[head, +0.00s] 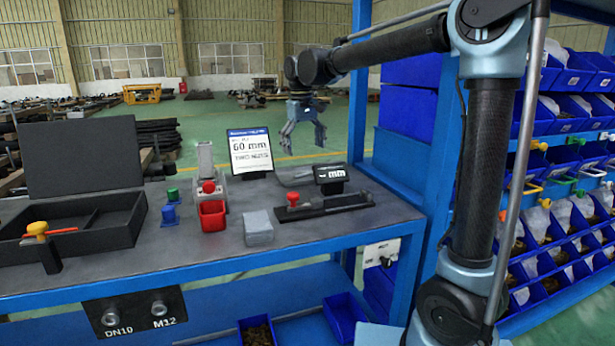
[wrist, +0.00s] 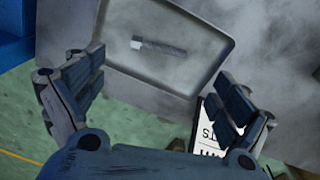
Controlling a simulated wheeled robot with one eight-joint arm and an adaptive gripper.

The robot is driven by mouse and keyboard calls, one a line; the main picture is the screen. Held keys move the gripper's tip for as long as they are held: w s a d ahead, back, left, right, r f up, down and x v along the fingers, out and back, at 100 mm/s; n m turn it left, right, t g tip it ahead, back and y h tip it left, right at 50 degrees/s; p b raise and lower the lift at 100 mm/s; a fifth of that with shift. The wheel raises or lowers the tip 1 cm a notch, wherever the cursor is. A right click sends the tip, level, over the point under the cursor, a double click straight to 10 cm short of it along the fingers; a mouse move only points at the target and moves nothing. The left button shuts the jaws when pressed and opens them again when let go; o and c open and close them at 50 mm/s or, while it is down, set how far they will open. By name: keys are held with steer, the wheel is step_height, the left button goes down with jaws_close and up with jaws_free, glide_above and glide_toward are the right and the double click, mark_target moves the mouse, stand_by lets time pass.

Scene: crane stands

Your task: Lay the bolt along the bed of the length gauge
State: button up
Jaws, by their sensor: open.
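The bolt (wrist: 165,48) lies flat in a shallow grey tray (wrist: 112,75) in the wrist view, its pale head to the left and its dark shank to the right. I cannot make out the bolt in the head view. My gripper (head: 304,143) is open and empty, raised above the level of the bench in the head view. In the wrist view its spread fingers (wrist: 160,70) lie on either side below the bolt, apart from it. The length gauge (head: 325,206) is a long black bed with a red knob and a display reading mm at the bench's right end.
Blue bin racks (head: 570,150) stand at right, beside my arm.

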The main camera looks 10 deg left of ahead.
steer(key=shift+w+d+f, duration=0.1)
steer(key=shift+f, duration=1.75)
steer(key=shift+w+d+f, duration=0.1)
steer(key=shift+f, duration=1.75)
steer(key=c, duration=1.3)
step_height(320, 180, up, 10)
steer(key=shift+r, duration=0.1)
